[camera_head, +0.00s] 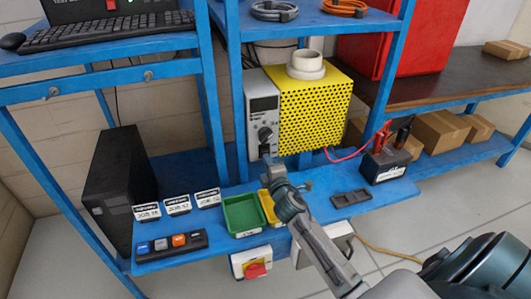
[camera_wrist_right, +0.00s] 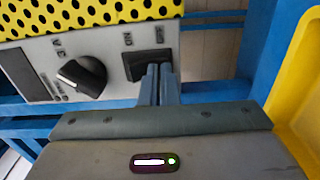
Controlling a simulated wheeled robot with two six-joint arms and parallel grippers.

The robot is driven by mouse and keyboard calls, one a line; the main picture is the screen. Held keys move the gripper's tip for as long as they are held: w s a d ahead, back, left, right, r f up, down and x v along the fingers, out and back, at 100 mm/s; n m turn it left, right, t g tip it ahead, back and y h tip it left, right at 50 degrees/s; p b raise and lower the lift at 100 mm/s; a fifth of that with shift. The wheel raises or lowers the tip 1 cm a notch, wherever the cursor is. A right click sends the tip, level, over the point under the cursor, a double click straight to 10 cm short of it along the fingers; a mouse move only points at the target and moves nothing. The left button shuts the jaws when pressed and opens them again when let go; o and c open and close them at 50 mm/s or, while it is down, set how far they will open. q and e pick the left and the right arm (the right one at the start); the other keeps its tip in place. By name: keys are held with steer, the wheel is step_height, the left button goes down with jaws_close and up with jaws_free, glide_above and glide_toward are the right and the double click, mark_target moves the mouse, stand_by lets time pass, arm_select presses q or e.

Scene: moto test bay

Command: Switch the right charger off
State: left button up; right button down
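The only charger-like unit I make out has a grey front panel (camera_head: 263,110) and a yellow perforated casing (camera_head: 318,115). In the right wrist view its black knob (camera_wrist_right: 82,76) and black rocker switch (camera_wrist_right: 140,66) show on the panel. My right gripper (camera_head: 270,168) is in front of the panel's lower end. In the wrist view its fingers (camera_wrist_right: 158,72) are together, with nothing seen between them. Their tips overlap the rocker's right part; I cannot tell whether they touch it. The switch's position is unclear. My left gripper is not in view.
A green bin (camera_head: 243,214) and a yellow bin (camera_head: 267,203) stand below my right gripper. A battery (camera_head: 386,168) with clamps stands to the right, beside a dark tray (camera_head: 350,198). A black tower (camera_head: 120,180) and small labelled blocks (camera_head: 177,204) are left.

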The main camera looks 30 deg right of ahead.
steer(key=shift+r, duration=0.1)
steer(key=v, duration=0.8)
steer(key=shift+s, duration=0.35)
stand_by(0.4)
stand_by(0.4)
